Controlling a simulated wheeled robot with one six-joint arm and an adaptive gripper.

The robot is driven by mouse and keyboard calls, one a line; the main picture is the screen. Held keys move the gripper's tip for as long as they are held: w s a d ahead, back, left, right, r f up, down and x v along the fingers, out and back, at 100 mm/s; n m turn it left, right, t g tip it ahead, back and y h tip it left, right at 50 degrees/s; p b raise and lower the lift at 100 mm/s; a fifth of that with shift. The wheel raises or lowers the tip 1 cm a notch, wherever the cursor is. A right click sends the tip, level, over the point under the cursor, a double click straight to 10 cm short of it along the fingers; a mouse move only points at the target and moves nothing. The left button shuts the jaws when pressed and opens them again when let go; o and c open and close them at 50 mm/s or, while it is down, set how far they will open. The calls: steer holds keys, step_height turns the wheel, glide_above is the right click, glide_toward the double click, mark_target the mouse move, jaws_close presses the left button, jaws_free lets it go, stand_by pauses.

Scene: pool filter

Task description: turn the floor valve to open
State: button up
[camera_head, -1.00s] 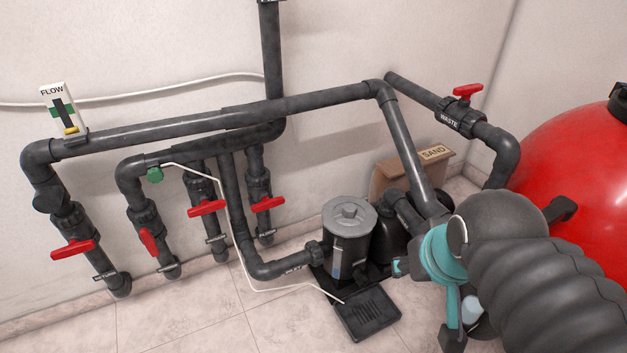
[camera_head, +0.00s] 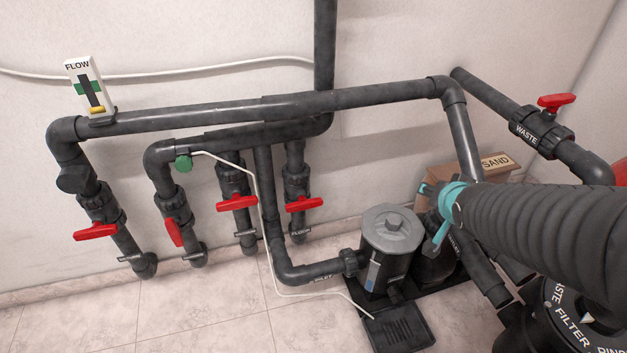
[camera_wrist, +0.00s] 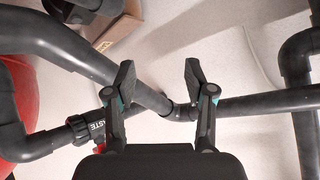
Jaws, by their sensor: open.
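Several red-handled valves sit on the upright pipes along the wall in the head view. The rightmost of this group, the floor valve (camera_head: 303,204), has a small tag below it that seems to read FLOOR. Its red handle lies crosswise to its pipe. My gripper (camera_wrist: 158,82) is open and empty in the wrist view, with pipes and wall beyond its fingers. In the head view my arm reaches in from the right, and its end is above the pump, well right of the floor valve. Its fingertips are hard to make out there.
A pump with a grey-lidded strainer (camera_head: 390,245) stands between my arm and the valves. A white cable (camera_head: 258,215) hangs near the floor valve's pipe. The waste valve (camera_head: 548,120) and a sand box (camera_head: 470,175) are at right.

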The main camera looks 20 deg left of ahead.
steer(key=w+a+f+y, duration=0.2)
steer(key=w+a+f, duration=0.2)
steer(key=f, duration=0.1)
steer(key=m+y+b, duration=0.3)
steer(key=m+y, duration=0.2)
steer(key=y, duration=0.7)
glide_toward(303, 207)
steer(key=shift+t, duration=0.3)
steer(key=x, duration=1.1)
steer(key=shift+a+f, duration=0.25)
steer(key=shift+a, duration=0.15)
jaws_close()
